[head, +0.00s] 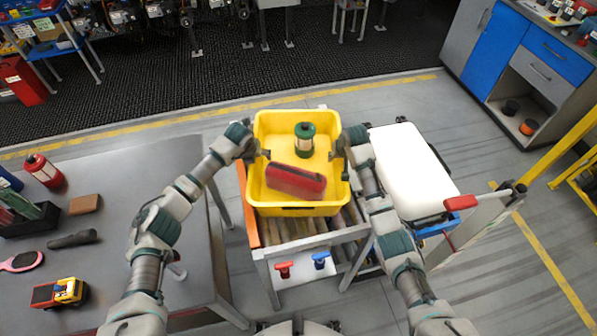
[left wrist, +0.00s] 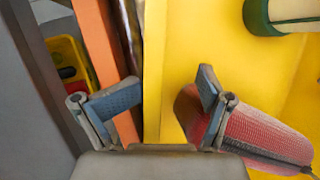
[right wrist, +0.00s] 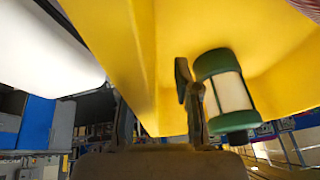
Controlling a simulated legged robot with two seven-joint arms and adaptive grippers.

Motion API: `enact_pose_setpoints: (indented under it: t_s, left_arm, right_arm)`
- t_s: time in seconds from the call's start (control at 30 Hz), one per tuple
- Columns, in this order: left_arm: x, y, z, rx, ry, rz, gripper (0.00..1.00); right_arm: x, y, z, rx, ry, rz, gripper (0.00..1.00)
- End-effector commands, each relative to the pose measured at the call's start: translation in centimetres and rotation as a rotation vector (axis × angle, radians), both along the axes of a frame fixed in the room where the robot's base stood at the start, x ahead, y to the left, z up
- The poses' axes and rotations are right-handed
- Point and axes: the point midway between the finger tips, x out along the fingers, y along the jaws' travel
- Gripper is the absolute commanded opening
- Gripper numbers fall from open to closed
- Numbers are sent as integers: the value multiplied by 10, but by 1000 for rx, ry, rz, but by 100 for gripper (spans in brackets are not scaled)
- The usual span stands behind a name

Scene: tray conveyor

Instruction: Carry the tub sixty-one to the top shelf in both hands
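The yellow tub (head: 296,209) sits upright on a roller conveyor stand. It holds a green-and-white canister (head: 305,139) and a red box-shaped item (head: 296,180). No number is readable on the tub. My left gripper (head: 262,154) is at the tub's left rim. In the left wrist view its fingers (left wrist: 170,85) are apart, with the tub's wall between them. My right gripper (head: 336,150) is at the right rim. In the right wrist view its fingers (right wrist: 153,85) are apart on either side of the yellow wall, the inner one beside the canister. Firm contact is not visible at either side.
A grey table (head: 110,240) with tools and a red canister (head: 43,170) stands left. A white-topped cart (head: 412,165) stands close right of the conveyor. A blue rack (head: 50,45) is far left, a cabinet (head: 525,50) far right. Red and blue handles (head: 302,264) are in front.

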Motion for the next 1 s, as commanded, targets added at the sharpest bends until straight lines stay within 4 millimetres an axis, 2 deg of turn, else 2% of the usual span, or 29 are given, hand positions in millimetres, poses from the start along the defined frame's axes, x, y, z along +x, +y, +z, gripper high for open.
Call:
enact_pose_setpoints:
  t_s: [0.27, 0.37, 0.7, 0.83, 1.0]
  left_arm:
    - [-1, 3, 4, 2, 0, 3, 78]
    - [-7, 4, 18, 3, -2, 3, 78]
    - [-36, 7, 85, 5, -2, 1, 78]
    - [-42, 7, 101, 4, 0, 2, 78]
    - [-46, 8, 108, 6, 1, 2, 78]
  right_arm:
    - [1, -2, -1, -2, 2, -3, 31]
    - [0, -2, -1, -3, 2, -4, 31]
    - [0, -3, -2, -2, 2, -5, 31]
    - [1, -3, -2, -2, 2, -5, 31]
    - [1, -3, -2, -3, 2, -5, 31]
